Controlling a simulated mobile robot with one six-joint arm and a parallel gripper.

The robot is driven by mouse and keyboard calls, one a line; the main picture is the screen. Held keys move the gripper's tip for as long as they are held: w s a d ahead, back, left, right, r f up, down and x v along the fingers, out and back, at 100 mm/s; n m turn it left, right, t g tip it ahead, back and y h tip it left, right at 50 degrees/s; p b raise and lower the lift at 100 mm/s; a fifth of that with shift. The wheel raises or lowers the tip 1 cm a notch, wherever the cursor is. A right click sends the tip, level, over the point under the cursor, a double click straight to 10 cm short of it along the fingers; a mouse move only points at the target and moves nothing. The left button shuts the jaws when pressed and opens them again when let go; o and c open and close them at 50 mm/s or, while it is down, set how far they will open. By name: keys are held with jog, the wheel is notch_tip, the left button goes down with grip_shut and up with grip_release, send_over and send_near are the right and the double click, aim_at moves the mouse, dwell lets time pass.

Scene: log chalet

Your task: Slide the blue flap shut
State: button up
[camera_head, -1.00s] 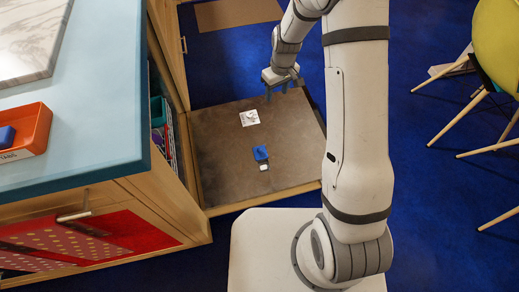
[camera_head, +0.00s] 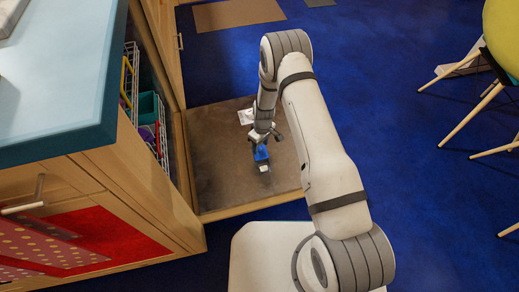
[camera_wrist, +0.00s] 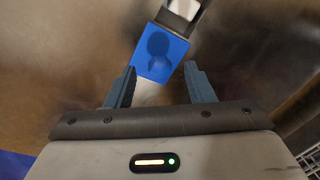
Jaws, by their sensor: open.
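The blue flap (camera_head: 261,153) is a small blue piece on the brown panel (camera_head: 215,180). In the wrist view the flap (camera_wrist: 177,52) is a tilted square with a darker round-and-stem mark on it. A small white piece (camera_head: 264,168) adjoins its near side; it shows at the top of the wrist view (camera_wrist: 184,8). My gripper (camera_head: 264,139) is open above the panel, at the flap's far side. In the wrist view its two fingertips (camera_wrist: 160,68) stand either side of the flap's lower part. I cannot tell whether they touch it.
A white card (camera_head: 246,116) lies on the panel behind my gripper. The wooden cabinet (camera_head: 150,190) with a blue-green top stands close on the left, with baskets (camera_head: 148,108) inside. A yellow chair (camera_head: 502,40) stands at the far right. Blue floor (camera_head: 410,170) is clear between.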

jog(key=shift+f, duration=1.1)
jog(key=shift+s, duration=0.1)
grip_shut()
jog(key=shift+a, duration=0.1)
